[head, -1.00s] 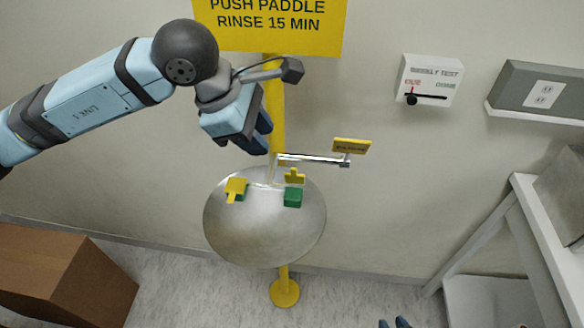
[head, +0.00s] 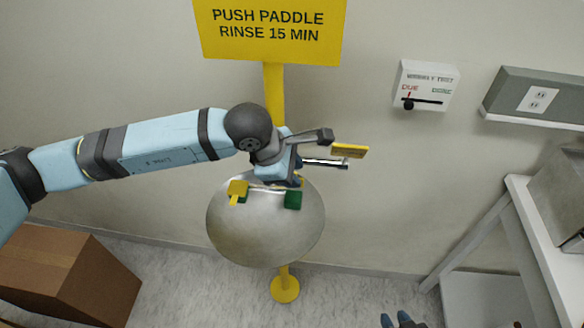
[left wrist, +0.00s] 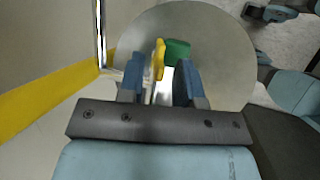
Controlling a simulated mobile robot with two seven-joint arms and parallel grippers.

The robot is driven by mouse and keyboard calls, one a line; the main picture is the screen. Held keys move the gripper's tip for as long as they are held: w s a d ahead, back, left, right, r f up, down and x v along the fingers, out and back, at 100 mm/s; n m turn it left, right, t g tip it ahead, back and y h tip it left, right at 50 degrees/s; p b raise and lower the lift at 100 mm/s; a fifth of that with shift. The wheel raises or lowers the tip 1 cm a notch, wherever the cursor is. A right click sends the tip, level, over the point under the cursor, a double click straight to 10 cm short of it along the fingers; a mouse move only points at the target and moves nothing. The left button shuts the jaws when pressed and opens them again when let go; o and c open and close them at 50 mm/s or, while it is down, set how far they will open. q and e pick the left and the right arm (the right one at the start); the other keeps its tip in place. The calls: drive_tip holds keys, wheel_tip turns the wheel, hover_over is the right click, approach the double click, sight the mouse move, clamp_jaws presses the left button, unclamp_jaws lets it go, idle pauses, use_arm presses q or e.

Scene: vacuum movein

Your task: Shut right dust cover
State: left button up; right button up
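The right dust cover is a small yellow flap (left wrist: 159,58), seen standing up beside its green eyewash head (left wrist: 178,52) in the left wrist view. In the head view my left gripper (head: 296,182) hides most of it, above the right green head (head: 293,200). The left gripper is open; its two blue fingers lie either side of the flap, with gaps showing. The left yellow cover (head: 237,188) sits on its own green head at the bowl's left. My right gripper (head: 395,320) shows only its fingertips, apart, at the bottom edge.
The steel bowl (head: 265,235) stands on a yellow post (head: 285,285). A push paddle (head: 350,151) is right of my left gripper. A cardboard box (head: 70,275) is lower left, a white table (head: 520,205) right. The wall holds a test indicator (head: 427,86).

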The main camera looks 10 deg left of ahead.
use_arm(q)
clamp_jaws()
drive_tip(key=shift+f, duration=0.1)
